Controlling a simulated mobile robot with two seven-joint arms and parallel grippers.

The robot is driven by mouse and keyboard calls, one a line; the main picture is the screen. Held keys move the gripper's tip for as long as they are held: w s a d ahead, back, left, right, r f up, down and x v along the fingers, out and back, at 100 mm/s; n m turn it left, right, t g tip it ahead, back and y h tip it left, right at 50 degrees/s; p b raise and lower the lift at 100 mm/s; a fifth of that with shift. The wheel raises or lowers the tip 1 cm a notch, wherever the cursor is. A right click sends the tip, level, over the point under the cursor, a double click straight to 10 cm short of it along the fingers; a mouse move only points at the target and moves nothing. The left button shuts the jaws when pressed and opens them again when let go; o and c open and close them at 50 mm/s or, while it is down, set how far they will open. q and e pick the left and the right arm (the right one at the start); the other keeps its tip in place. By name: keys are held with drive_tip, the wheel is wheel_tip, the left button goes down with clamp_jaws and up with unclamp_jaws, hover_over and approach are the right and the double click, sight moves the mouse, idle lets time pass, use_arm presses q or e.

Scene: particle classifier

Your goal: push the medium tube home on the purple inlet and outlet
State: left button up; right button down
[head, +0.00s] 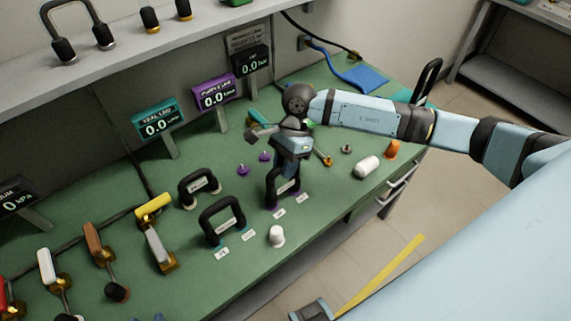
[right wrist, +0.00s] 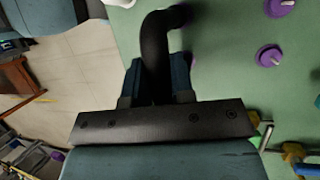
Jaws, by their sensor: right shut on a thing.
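My right gripper (head: 286,168) is shut on the top of a black arched tube (head: 271,190) with a white label, likely the medium tube. The tube's legs point down close to the green bench; I cannot tell whether its ends touch it. The right wrist view also shows the black tube (right wrist: 155,50) between the fingers. Two purple fittings, the left one (head: 242,170) and the right one (head: 264,157), stand bare on the bench behind and left of the held tube. Both also show in the right wrist view, one purple fitting (right wrist: 270,55) below the other.
Two other black tubes, a smaller one (head: 186,188) and a larger one (head: 207,222), stand left of the held tube. A white cap (head: 277,237) is in front. A white cylinder (head: 367,167) and an orange piece (head: 392,149) lie right. A purple display (head: 215,95) stands behind.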

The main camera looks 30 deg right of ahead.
use_arm(q)
drive_tip(key=shift+f, duration=0.3)
use_arm(e)
drive_tip(key=shift+f, duration=0.2)
drive_tip(key=c, duration=0.9)
unclamp_jaws()
drive_tip(key=shift+r, duration=0.1)
use_arm(q)
drive_tip(key=shift+r, duration=0.15)
use_arm(e)
drive_tip(key=shift+w+d+r, duration=0.15)
drive_tip(key=shift+r, duration=0.3)
use_arm(q)
drive_tip(key=shift+d+r+y+p, duration=0.2)
drive_tip(key=shift+d+y+p, duration=0.1)
drive_tip(key=shift+p, duration=0.75)
drive_tip(key=shift+s+d, duration=0.15)
drive_tip(key=shift+d, duration=0.05)
drive_tip(key=shift+s+d+f, duration=0.1)
drive_tip(key=shift+s+d, duration=0.3)
drive_tip(key=shift+s, duration=0.05)
use_arm(e)
drive_tip(key=v, duration=0.7)
